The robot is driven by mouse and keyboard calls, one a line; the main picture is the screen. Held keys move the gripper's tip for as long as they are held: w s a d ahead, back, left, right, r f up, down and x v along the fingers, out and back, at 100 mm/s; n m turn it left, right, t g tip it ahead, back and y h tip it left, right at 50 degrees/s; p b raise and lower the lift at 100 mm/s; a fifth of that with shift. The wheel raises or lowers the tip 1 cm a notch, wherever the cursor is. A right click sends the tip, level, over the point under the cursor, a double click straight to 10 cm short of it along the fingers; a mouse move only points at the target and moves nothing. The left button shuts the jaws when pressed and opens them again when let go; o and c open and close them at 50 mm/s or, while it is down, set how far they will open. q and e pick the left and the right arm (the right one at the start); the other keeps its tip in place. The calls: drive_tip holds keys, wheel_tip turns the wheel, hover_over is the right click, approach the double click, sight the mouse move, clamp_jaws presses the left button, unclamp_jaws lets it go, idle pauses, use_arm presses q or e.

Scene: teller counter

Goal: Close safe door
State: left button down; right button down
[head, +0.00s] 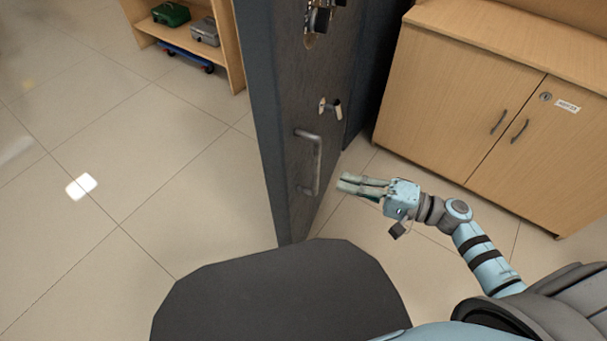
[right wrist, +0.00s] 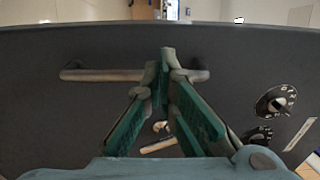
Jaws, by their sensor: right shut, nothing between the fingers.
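The safe door (head: 300,120) stands open as a tall dark grey slab, seen nearly edge-on in the head view. Its metal pull handle (head: 317,162) is on the face turned to the right, with a small lever (head: 331,107) above it. In the right wrist view the door (right wrist: 60,110) fills most of the picture, with the bar handle (right wrist: 100,75) running across behind the fingers. My right gripper (head: 343,182) is shut and empty, just right of the pull handle and pointing at the door. Whether it touches the handle I cannot tell. My left gripper is not in view.
A wooden cabinet (head: 480,100) stands to the right of the door. A wooden shelf (head: 232,45) with a green box (head: 171,14) and a grey box (head: 205,31) is at the back left. The tiled floor (head: 90,190) left of the door is clear.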

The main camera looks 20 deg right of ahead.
sight(290, 167)
drive_tip(key=x, duration=1.1)
drive_tip(key=shift+f, duration=0.1)
